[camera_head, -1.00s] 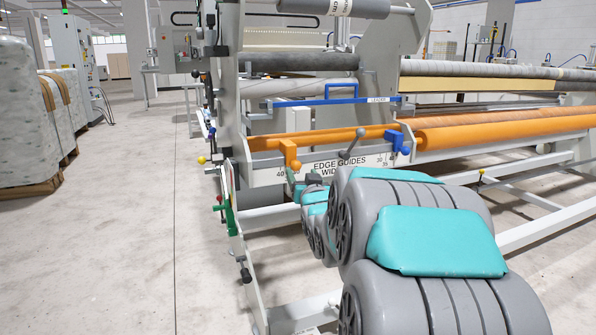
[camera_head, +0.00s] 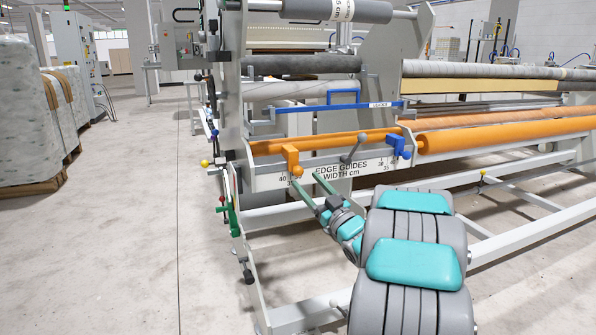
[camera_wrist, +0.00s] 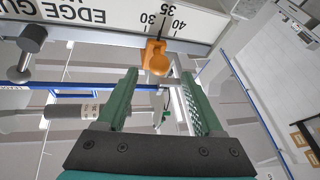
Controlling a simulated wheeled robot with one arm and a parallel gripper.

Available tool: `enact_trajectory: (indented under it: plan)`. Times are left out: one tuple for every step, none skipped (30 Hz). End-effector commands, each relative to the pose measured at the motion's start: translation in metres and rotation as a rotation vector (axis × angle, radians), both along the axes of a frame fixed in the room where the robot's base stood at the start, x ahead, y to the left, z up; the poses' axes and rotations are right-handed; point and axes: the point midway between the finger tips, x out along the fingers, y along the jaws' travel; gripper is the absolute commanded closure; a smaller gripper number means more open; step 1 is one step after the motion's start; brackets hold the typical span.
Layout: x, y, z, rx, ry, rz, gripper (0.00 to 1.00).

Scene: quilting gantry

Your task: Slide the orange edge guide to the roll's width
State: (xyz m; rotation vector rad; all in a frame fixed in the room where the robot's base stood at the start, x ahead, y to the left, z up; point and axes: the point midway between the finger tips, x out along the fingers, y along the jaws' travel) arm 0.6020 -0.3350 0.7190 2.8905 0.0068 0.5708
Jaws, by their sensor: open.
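A blue guide (camera_head: 400,148) is on the rail's right part. In the wrist view the orange guide (camera_wrist: 158,58) shows under the upside-down scale numbers 30, 35 and 40. My gripper (camera_head: 306,180) is open, its green fingers pointing at the rail just below and right of the orange guide. In the wrist view my gripper (camera_wrist: 159,75) has the guide ahead, between the finger lines; touching is not visible.
A grey lever with a round knob (camera_head: 361,134) stands between the guides. A grey roll (camera_head: 350,10) with a partly cut-off cm label is at the top. Orange rollers (camera_head: 505,138) extend right. Wrapped pallets (camera_head: 25,115) stand left; the floor between is clear.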

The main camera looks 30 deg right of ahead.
Motion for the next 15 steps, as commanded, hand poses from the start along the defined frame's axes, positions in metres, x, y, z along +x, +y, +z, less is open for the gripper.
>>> enact_trajectory:
  plan:
    - [0.009,0.002,0.004,-0.001,-0.001,0.003,0.31]
    - [0.013,0.002,0.006,-0.002,-0.001,0.002,0.31]
    - [0.019,0.001,0.009,-0.003,-0.002,0.001,0.31]
    - [0.023,0.002,0.011,-0.003,-0.003,0.002,0.31]
    - [0.027,0.002,0.013,-0.002,-0.004,0.001,0.31]
    - [0.032,0.002,0.015,-0.002,-0.004,0.001,0.31]
    - [0.036,0.003,0.016,-0.002,-0.003,0.001,0.31]
    - [0.039,0.003,0.017,-0.002,-0.001,0.000,0.31]
    - [0.043,0.002,0.018,-0.002,0.000,-0.001,0.31]
    - [0.046,0.002,0.019,-0.002,0.001,-0.001,0.31]
    - [0.048,0.002,0.021,-0.003,0.000,-0.001,0.31]
    - [0.050,0.002,0.022,-0.002,0.000,-0.002,0.31]
    - [0.052,0.002,0.023,-0.002,0.000,-0.002,0.31]
    - [0.053,0.002,0.023,-0.002,-0.001,-0.002,0.31]
    - [0.054,0.002,0.023,-0.002,-0.001,-0.003,0.31]
